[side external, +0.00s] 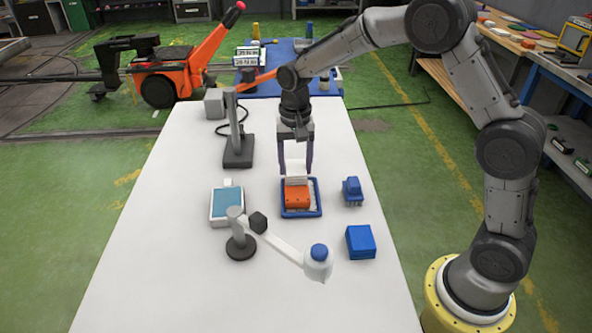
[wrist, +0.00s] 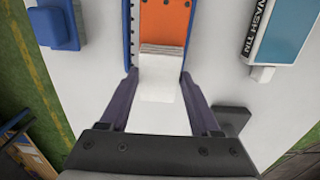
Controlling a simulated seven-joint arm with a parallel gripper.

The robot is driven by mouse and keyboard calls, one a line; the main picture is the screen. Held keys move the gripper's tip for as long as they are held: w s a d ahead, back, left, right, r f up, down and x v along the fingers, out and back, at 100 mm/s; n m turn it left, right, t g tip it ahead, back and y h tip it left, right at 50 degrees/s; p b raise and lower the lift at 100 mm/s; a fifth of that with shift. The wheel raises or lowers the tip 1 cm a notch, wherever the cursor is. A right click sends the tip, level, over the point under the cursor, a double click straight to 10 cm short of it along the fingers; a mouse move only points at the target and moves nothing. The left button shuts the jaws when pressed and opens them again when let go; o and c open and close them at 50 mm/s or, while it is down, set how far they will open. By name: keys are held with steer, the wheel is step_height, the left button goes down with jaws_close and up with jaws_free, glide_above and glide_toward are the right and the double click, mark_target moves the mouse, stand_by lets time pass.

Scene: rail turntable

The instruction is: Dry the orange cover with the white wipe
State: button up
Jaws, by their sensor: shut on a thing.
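The orange cover (side external: 297,196) sits in a shallow blue tray (side external: 301,215) on the white table. In the wrist view the orange cover (wrist: 166,22) shows at the top, inside the tray's blue edge (wrist: 185,60). My gripper (side external: 296,170) is over the back end of the tray, pointing down, and is shut on the white wipe (side external: 296,169). In the wrist view the wipe (wrist: 161,75) hangs between the fingers of my gripper (wrist: 164,75), and its far end overlaps the near end of the cover. Whether it touches the cover I cannot tell.
A blue-topped tray (side external: 227,205) lies left on the table (side external: 170,270). A jointed lamp-like stand (side external: 241,246) reaches across the front. A dark-based post (side external: 238,150) stands behind left. A blue block (side external: 361,242) and a blue knobbed piece (side external: 352,191) lie right.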

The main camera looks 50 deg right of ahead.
steer(key=shift+s+a, duration=2.95)
steer(key=shift+s, duration=0.1)
step_height(320, 180, up, 8)
